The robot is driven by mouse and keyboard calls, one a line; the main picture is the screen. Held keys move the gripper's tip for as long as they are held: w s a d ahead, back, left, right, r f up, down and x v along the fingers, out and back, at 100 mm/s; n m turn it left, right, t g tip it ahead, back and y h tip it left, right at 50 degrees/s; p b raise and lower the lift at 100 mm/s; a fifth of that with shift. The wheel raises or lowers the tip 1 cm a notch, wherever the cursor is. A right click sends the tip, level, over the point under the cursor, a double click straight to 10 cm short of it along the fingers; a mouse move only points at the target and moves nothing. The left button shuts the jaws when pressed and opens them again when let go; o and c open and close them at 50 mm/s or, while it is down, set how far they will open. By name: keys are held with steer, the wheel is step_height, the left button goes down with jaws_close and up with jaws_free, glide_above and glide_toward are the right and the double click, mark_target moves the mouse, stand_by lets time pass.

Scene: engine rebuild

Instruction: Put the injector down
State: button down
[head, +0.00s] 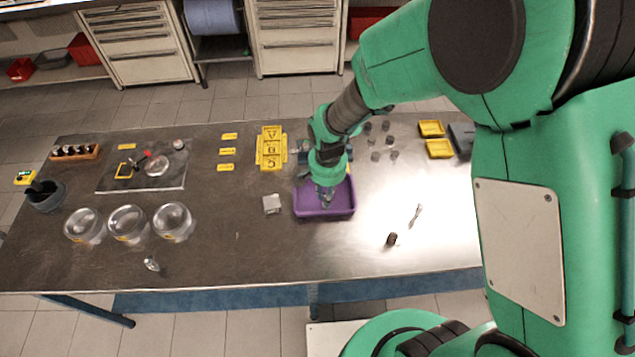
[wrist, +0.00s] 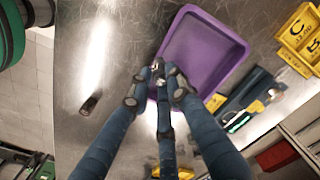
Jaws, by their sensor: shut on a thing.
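My gripper (head: 326,196) is over the purple tray (head: 345,212) in the head view, pointing down. In the wrist view its fingertips (wrist: 163,78) are closed together by the tray's near corner, and the purple tray (wrist: 236,45) looks empty. A small pale metallic bit shows between the fingertips, which I take to be the injector (wrist: 156,66). Most of it is hidden by the fingers. I cannot tell whether it touches the tray.
A dark cylinder (head: 391,239) and a slim metal part (head: 415,215) lie right of the tray. A small grey block (head: 271,204) is on its left. The yellow lettered holder (head: 271,148) stands behind. Three glass bowls (head: 128,224) are at left. The front middle of the table is clear.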

steer(key=w+a, duration=0.1)
steer(key=w, duration=0.5)
steer(key=shift+w+a+f, duration=0.3)
steer(key=shift+w+a, duration=0.1)
steer(key=shift+w+a+f, duration=0.1)
steer(key=shift+w+f, duration=0.1)
steer(key=shift+f, duration=0.7)
steer(key=shift+w+f, duration=0.2)
steer(key=shift+f, duration=0.7)
steer(key=shift+f, duration=0.2)
steer(key=c, duration=1.6)
jaws_free()
steer(key=shift+r, duration=0.15)
